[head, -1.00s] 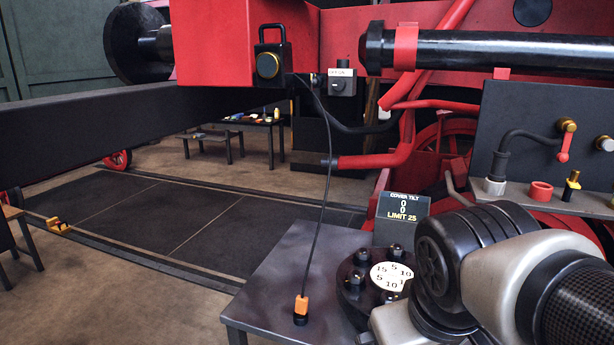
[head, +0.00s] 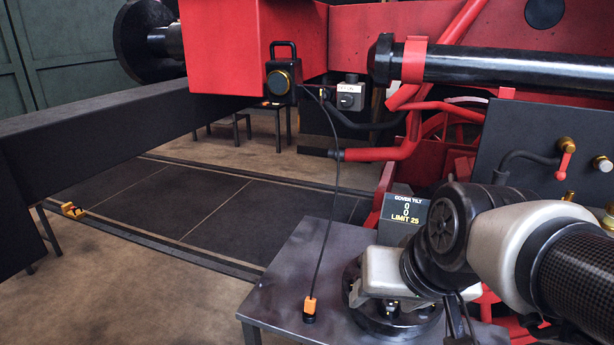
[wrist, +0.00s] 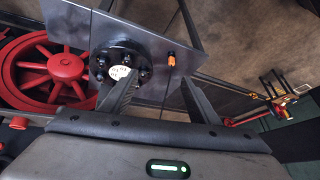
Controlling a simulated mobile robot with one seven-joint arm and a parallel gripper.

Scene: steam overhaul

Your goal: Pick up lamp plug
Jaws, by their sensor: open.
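The lamp plug (head: 309,309) is a small orange and black piece at the lower end of a thin black cable. It stands near the front edge of a grey metal table (head: 290,262). The cable rises from it to the lamp (head: 283,80), a black housing with a handle and round lens on the red beam. In the wrist view the plug (wrist: 171,59) shows beyond and between my finger ends. My gripper (wrist: 158,82) is open and empty, apart from the plug. In the head view my arm is right of the plug, and the finger ends are hard to make out.
A black bolted flange (wrist: 120,62) with a numbered white disc stands beside the plug on the table; my arm partly hides it in the head view. A "COVER TILT, LIMIT 25" sign (head: 404,211) stands behind it. Red pipes and a black beam lie beyond.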

